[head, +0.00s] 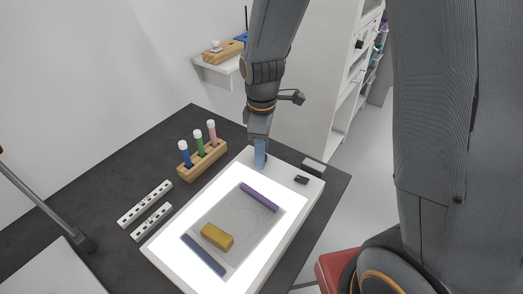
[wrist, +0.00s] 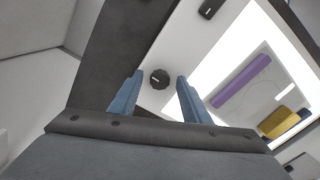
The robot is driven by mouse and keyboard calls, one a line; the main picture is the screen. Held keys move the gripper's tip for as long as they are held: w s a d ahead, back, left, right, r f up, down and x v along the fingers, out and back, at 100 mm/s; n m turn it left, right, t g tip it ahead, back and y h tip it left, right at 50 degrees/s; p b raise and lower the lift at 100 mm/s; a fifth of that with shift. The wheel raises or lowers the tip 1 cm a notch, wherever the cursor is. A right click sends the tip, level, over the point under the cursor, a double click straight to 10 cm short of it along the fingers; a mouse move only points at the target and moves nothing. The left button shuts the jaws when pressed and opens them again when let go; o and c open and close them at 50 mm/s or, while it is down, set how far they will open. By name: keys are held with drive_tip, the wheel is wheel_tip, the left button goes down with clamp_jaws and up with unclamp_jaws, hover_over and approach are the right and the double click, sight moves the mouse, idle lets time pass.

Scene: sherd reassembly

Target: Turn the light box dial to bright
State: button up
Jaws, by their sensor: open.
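The light box (head: 309,205) lies on the dark table with its panel glowing white. Its dial, a small round black knob (wrist: 160,78), sits on the white frame near a corner in the wrist view. My gripper (wrist: 160,90) is open, with one blue finger on each side of the dial in the picture. I cannot tell whether the fingers touch it. In the head view my gripper (head: 260,160) is over the far corner of the light box and hides the dial.
A purple bar (head: 259,197), a yellow block (head: 217,236) and a blue bar (head: 203,255) lie on the panel. A wooden rack (head: 203,157) with three capped tubes stands to the left. A small black part (head: 301,180) is on the frame right of my gripper.

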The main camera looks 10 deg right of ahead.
drive_tip(key=shift+c, duration=0.3)
drive_tip(key=c, duration=1)
drive_tip(key=m+p, duration=0.3)
drive_tip(key=m, duration=0.1)
drive_tip(key=shift+r, duration=0.1)
drive_tip(key=m+p, duration=0.2)
drive_tip(key=m, duration=0.2)
drive_tip(key=shift+m, duration=0.3)
drive_tip(key=m+p, duration=0.2)
drive_tip(key=m, duration=0.2)
drive_tip(key=shift+m, duration=0.3)
drive_tip(key=shift+a+m+p, duration=0.1)
drive_tip(key=shift+m+p, duration=0.7)
drive_tip(key=shift+m, duration=1.4)
